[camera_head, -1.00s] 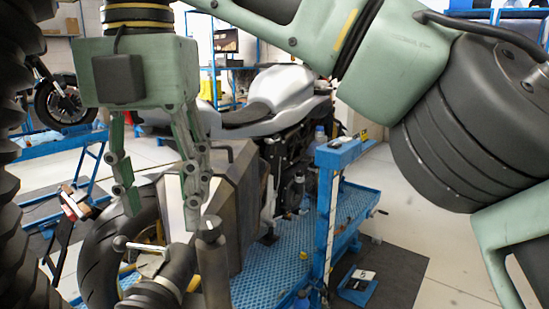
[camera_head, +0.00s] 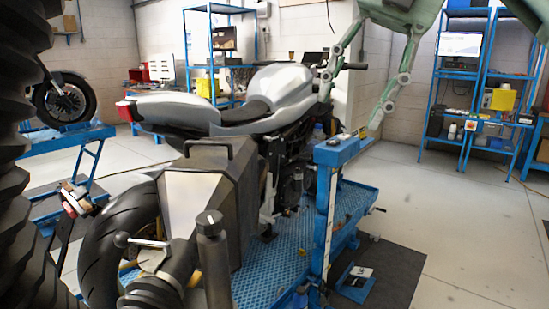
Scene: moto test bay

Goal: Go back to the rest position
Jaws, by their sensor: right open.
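My right gripper (camera_head: 350,108) hangs at the upper right of the head view. Its two green fingers are spread apart with nothing between them. They appear in front of the wall and the lift post, to the right of the silver motorcycle's (camera_head: 282,84) tank. Its wrist is cut off by the top edge.
The motorcycle stands on a blue lift (camera_head: 262,285) with a blue post (camera_head: 328,215). A metal case (camera_head: 200,205) is beside its rear tyre (camera_head: 105,245). Blue shelves (camera_head: 440,85) stand at the back right. The floor (camera_head: 455,220) on the right is clear.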

